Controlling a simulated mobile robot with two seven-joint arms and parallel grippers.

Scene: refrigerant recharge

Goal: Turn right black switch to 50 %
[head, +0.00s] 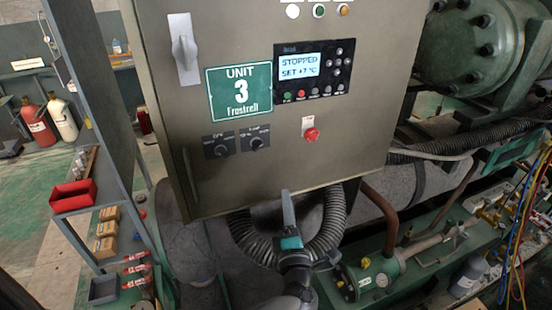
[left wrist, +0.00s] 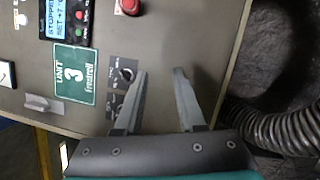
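The right black switch (head: 255,142) is a round knob on a dark plate, low on the grey cabinet door. The left black switch (head: 219,147) sits beside it. My left gripper (head: 288,200) is below the switches in the head view, at the cabinet's lower edge. Its fingers (left wrist: 160,71) are apart and empty in the left wrist view. The scale marks are too small to read. My right gripper is not in view.
The cabinet door also carries a display (head: 311,70) reading STOPPED, a red emergency button (head: 311,134), a Unit 3 sign (head: 240,91) and a grey handle (head: 184,49). A ribbed hose (head: 330,225) hangs below. A shelf with a red bin (head: 73,196) stands left.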

